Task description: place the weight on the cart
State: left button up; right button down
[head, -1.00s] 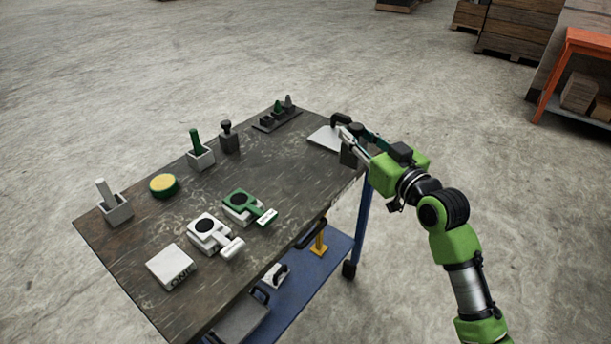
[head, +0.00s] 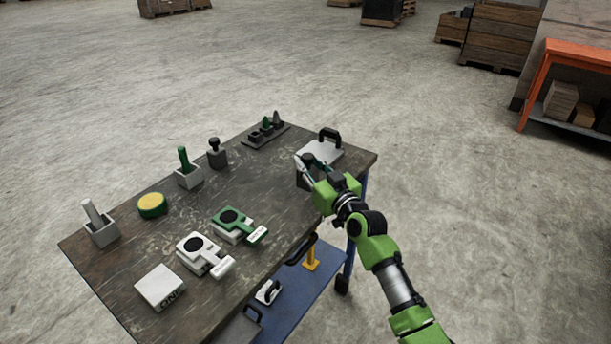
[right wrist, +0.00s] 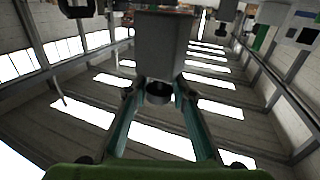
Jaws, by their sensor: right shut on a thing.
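The weight (head: 303,182) is a dark grey block with a round knob on top. My right gripper (head: 311,166) is shut on its knob. In the right wrist view the block (right wrist: 162,45) lies beyond the fingertips (right wrist: 158,96), with the knob between them. In the head view the weight appears upright at the right part of the cart (head: 262,190), in front of a light plate with a black handle. I cannot tell whether its base touches the cart top, as the gripper and arm partly cover it. My left gripper is not in view.
The cart top holds a similar dark weight (head: 217,155), a yellow round tin (head: 152,205), a green device (head: 232,224), a white device (head: 200,252), a white box (head: 160,287) and the handled plate (head: 320,151). Bare top lies around the middle. A blue lower shelf (head: 290,300) sits below.

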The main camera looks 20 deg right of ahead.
jog(key=shift+w+a+f, duration=0.25)
jog(key=shift+w+f, duration=0.1)
jog(key=shift+w, duration=0.15)
jog(key=shift+f, duration=1.55)
jog(key=c, duration=2)
grip_release()
jog(key=shift+f, duration=0.3)
jog(key=shift+o, duration=1.4)
jog(key=shift+s, duration=0.1)
jog(key=shift+r, duration=0.15)
jog(key=s+d, duration=0.2)
jog(key=s, duration=0.9)
jog(key=shift+s, duration=0.4)
